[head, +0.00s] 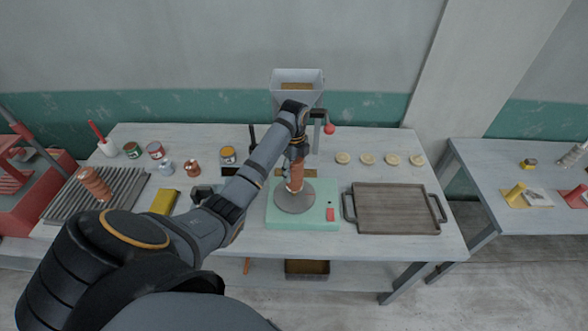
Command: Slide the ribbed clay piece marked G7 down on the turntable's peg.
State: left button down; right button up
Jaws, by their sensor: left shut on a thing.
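The turntable has a pale green base (275,222) with a round grey disc (294,205) on top. My left gripper (297,160) comes down over the disc and is shut on an orange-brown ribbed clay piece (295,176). The piece is roughly upright over the middle of the disc, its lower end close to it. A small pale spot shows near its lower end; I cannot read a G7 mark. The peg is not clearly visible, so I cannot tell whether the piece is around it. My right gripper is not in view.
Another ribbed clay piece (95,183) is on a grey slatted rack (60,203) at left. A grey hopper (298,88) with a red-knobbed crank stands behind the turntable. A wooden tray (393,209) lies to the right, with several pale discs (367,158) behind it. Jars (155,150) stand back left.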

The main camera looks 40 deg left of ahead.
aim_at(294, 176)
pick_arm(q)
jog(key=shift+r+p, duration=0.1)
jog(key=shift+p, duration=0.2)
jog(key=shift+f+b, duration=0.75)
jog(key=shift+f, duration=1.15)
jog(key=shift+s+r, duration=0.1)
dwell(0.4)
jog(key=shift+r+p, duration=0.75)
jog(key=shift+r, duration=0.65)
jog(key=shift+f+b, duration=0.55)
jog(key=shift+f, duration=0.9)
dwell(0.4)
jog(key=shift+c, duration=1.9)
grip_release()
